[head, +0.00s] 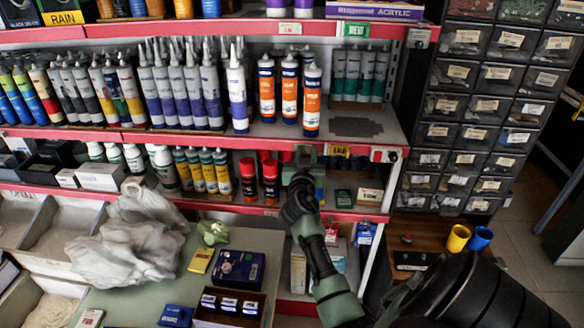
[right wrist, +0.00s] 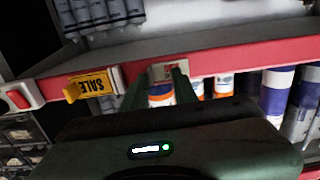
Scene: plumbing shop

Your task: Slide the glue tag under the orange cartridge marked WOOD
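Orange-and-white cartridges stand in a small group on the middle shelf: a left one (head: 266,88), a middle one (head: 289,90) and a right one (head: 311,102). Their lettering is too small to read. My right gripper (head: 306,151) is at the red shelf edge just below the right one. In the right wrist view, which is upside down, its fingers (right wrist: 160,75) stand apart around a small pale tag (right wrist: 170,70) on the edge strip. I cannot tell whether they touch it. The gripper hides this tag in the head view. My left gripper is not in view.
A yellow SALE tag (head: 340,150) sits on the same strip, right of the gripper; it also shows in the right wrist view (right wrist: 90,85). Red-capped containers (head: 270,178) stand below, left of the gripper. Purple-and-white cartridges (head: 238,95) stand left of the orange ones.

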